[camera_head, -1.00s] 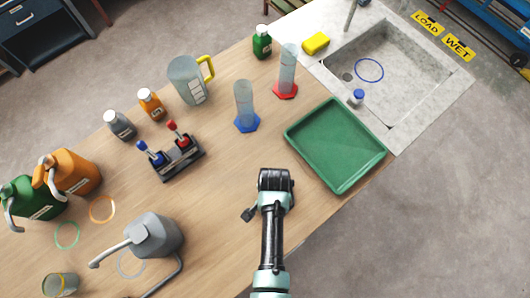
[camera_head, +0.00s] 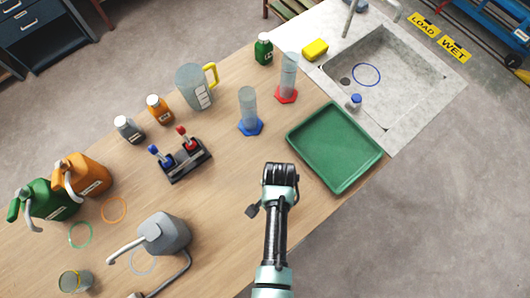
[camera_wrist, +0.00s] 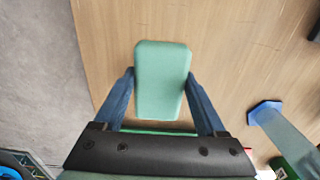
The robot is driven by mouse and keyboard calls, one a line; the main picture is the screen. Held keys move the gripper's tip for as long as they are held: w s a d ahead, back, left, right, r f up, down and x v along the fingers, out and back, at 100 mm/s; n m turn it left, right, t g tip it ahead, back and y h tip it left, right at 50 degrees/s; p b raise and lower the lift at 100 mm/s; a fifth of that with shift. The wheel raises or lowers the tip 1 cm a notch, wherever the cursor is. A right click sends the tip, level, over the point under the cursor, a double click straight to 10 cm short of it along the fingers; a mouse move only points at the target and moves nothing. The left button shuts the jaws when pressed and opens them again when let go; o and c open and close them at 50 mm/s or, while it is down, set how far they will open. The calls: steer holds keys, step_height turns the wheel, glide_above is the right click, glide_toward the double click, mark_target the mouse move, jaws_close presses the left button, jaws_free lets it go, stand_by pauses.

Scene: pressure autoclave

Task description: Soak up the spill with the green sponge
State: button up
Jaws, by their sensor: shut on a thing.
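My gripper (camera_wrist: 159,92) is shut on a light green sponge (camera_wrist: 161,70), its blue-grey fingers on either side of it. The sponge is over the wooden table (camera_wrist: 105,30); I cannot tell whether it touches the wood. In the head view my gripper (camera_head: 280,172) is left of the green tray and hides the sponge. No spill can be made out clearly on the table.
The green tray (camera_head: 345,183) lies right of my gripper. A blue-based cylinder (camera_head: 248,110), a red-based cylinder (camera_head: 287,78) and a lever block (camera_head: 185,163) stand beyond.

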steer(key=shift+r+p, duration=0.85)
steer(key=shift+r, duration=0.35)
steer(key=shift+w+d, duration=0.1)
